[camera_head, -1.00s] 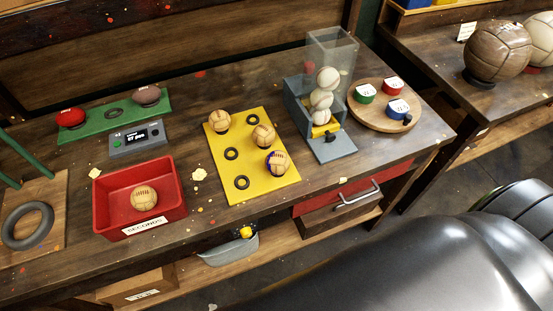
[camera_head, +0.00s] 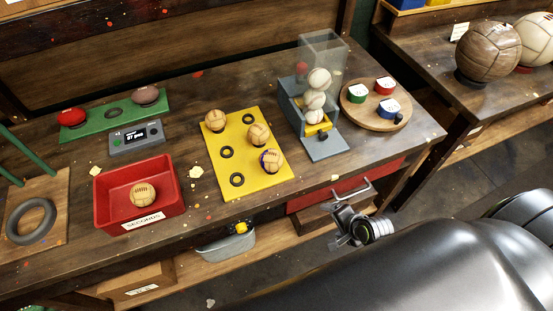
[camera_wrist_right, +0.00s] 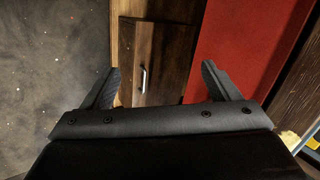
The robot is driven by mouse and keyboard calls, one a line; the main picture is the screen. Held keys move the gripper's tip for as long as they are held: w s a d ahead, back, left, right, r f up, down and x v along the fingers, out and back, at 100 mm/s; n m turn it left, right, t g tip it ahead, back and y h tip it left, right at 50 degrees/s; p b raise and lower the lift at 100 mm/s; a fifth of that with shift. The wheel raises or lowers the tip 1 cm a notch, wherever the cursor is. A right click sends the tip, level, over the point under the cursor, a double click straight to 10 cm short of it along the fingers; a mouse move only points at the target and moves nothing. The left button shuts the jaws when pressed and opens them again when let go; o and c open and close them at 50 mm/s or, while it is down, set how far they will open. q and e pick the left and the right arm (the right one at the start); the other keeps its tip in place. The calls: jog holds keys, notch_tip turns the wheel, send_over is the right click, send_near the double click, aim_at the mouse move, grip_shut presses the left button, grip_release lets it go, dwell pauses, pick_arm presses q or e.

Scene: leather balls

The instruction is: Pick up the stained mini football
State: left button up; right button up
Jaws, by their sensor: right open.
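The stained mini football (camera_head: 271,160), tan with a dark purple-blue stain, sits at the right of the yellow board (camera_head: 262,187). Two plain tan mini footballs, one at the upper left (camera_head: 215,120) and one at the upper right (camera_head: 258,134), sit on the same board. My right gripper (camera_head: 338,222) is in front of the bench edge, to the right of and lower in the picture than the stained ball. In the right wrist view its two fingers (camera_wrist_right: 158,88) are apart with nothing between them. My left gripper is not in view.
A red tray (camera_head: 178,207) labelled SECONDS holds one tan ball (camera_head: 143,195). A grey dispenser (camera_head: 322,146) with white balls stands right of the board, beside a round wooden tray (camera_head: 351,107). A drawer handle (camera_head: 352,193) juts out near my right gripper.

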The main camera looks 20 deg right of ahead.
notch_tip(320, 180, up, 11)
jog(key=w+a+m+t+y, duration=0.1)
jog(key=a+m+y, duration=0.1)
jog(key=a+m, duration=0.1)
jog(key=m+t+y, duration=0.4)
jog(key=m, duration=1)
send_near(277, 160)
jog(key=p+x, duration=0.1)
jog(key=x, duration=0.8)
jog(key=shift+w, duration=0.1)
jog(key=shift+w+a+f+p, duration=0.2)
jog(key=shift+w+a+f, duration=0.25)
jog(key=shift+w+f, duration=0.3)
jog(key=shift+w+a+f+p, duration=0.15)
jog(key=shift+w+a+f, duration=0.3)
jog(key=shift+w+f, duration=0.35)
jog(key=shift+w+a+f, duration=0.1)
jog(key=shift+w+a, duration=0.2)
jog(key=shift+w, duration=0.3)
